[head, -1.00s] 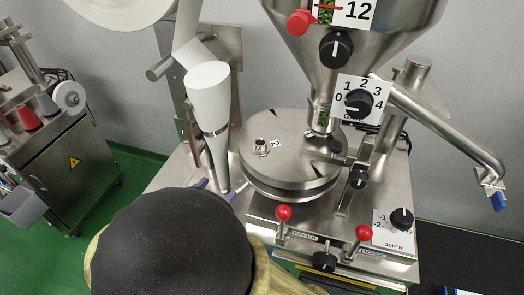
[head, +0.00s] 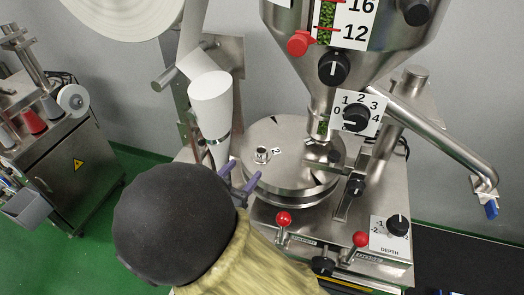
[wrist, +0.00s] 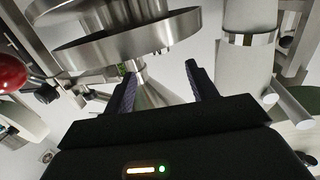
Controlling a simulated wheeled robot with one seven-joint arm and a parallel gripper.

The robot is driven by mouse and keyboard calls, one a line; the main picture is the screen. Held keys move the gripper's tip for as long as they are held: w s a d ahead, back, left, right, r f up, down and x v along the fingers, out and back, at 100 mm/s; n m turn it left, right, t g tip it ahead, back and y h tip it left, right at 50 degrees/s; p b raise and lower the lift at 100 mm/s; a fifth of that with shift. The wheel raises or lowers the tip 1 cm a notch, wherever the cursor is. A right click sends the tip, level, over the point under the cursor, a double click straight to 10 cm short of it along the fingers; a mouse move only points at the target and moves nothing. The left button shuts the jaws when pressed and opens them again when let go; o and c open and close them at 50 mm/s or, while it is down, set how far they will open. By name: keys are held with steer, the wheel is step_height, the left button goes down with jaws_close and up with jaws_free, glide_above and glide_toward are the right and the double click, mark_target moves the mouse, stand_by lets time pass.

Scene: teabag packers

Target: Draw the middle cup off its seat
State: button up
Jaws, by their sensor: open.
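No clear middle cup in a seat can be made out. My dark wrist hides what lies below. In the wrist view, which looks upside down, the open gripper (wrist: 160,70) has the turntable (wrist: 130,38) above and the hopper's cone (wrist: 152,92) behind, between the fingers.
A white paper tube (head: 211,105) stands close left of the fingers. The hopper (head: 380,35) and its spout rise over the turntable's right side. Red-knobbed levers (head: 284,218) stand at the front right. Another steel machine (head: 75,165) stands at far left, across green floor.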

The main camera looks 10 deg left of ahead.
mark_target(258, 154)
steer(key=x, duration=0.2)
steer(key=shift+w, duration=0.3)
steer(key=p+x, duration=0.4)
steer(key=shift+w+d, duration=0.25)
steer(key=shift+w, duration=0.2)
steer(key=c, duration=1.1)
